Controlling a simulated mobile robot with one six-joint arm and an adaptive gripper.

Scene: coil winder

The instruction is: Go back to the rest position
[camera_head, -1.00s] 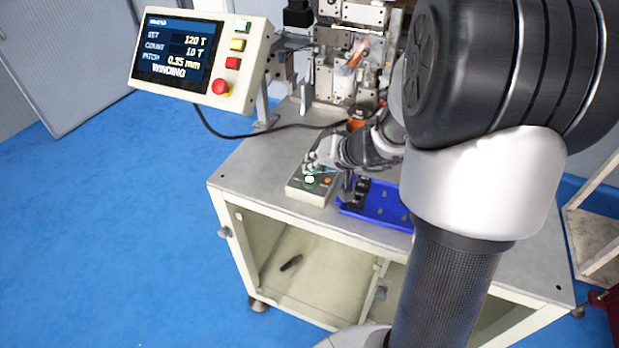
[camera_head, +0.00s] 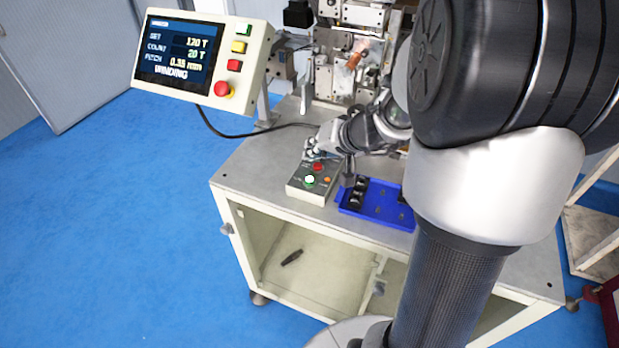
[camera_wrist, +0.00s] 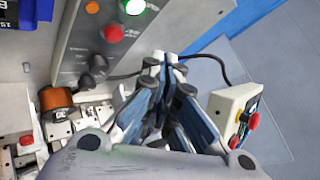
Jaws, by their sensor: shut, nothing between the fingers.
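My gripper (camera_head: 311,152) is just above the back edge of the push-button box (camera_head: 300,190), apart from it, in the head view. In the wrist view its fingertips (camera_wrist: 164,62) are together with nothing between them. The box shows a lit green button (camera_head: 310,180), a red button (camera_head: 318,167) and an orange lamp (camera_head: 327,180). In the wrist view the green button (camera_wrist: 133,6) glows and the red button (camera_wrist: 114,33) lies left of the fingers. My upper arm hides the right part of the bench.
The display console (camera_head: 190,62) on the left reads WINDING, count 20 T. The winder (camera_head: 350,50) stands behind my wrist. A blue tray (camera_head: 380,206) with black parts sits right of the box. A cable (camera_head: 240,134) crosses the bench. Blue floor on the left is clear.

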